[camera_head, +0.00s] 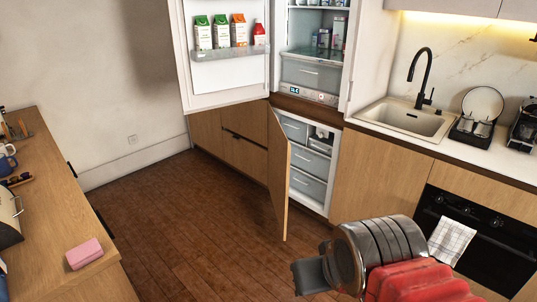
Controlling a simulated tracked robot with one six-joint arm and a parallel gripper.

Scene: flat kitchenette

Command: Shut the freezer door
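The freezer door (279,178) is a wood-fronted panel, low in the middle of the view. It stands ajar, swung out into the room, with the freezer drawers (308,187) showing to its right. My gripper (309,277) is at the bottom middle, in front of and below the freezer and apart from the door. Only a dark part of it shows beside my metal and red arm link, so its fingers cannot be made out.
The upper fridge door (228,93) is also wide open, with cartons on its shelf. A counter with a sink (405,118) and an oven (478,235) stand to the right. A wooden counter (60,215) with a pink sponge (84,254) is at left. The brown floor between is clear.

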